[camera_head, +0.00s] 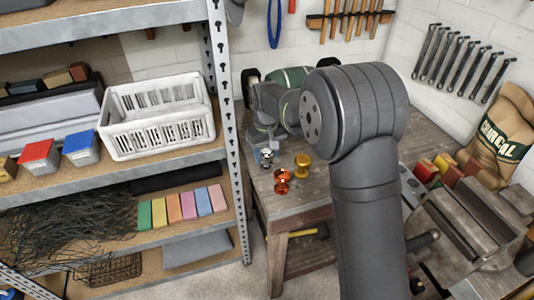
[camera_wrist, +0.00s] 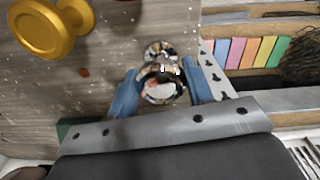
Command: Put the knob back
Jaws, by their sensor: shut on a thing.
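A shiny chrome knob (camera_head: 266,158) is at the left part of the wooden workbench. My gripper (camera_head: 263,140) reaches down over it from above. In the wrist view my gripper (camera_wrist: 163,88) has its two blue fingers on either side of the chrome knob (camera_wrist: 162,86), shut on it. Whether the knob's base touches the bench I cannot tell. A gold knob (camera_head: 303,166) stands on the bench to its right and also shows in the wrist view (camera_wrist: 50,28). A copper-orange knob (camera_head: 282,180) stands nearer the front; it is not visible in the wrist view.
A metal shelf (camera_head: 240,190) stands close to the bench's left side, with a white basket (camera_head: 157,112) and coloured blocks (camera_head: 188,207). A vise (camera_head: 465,235) is at the right. The front of the workbench (camera_head: 300,200) is bare. A charcoal bag (camera_head: 500,135) leans at the right wall.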

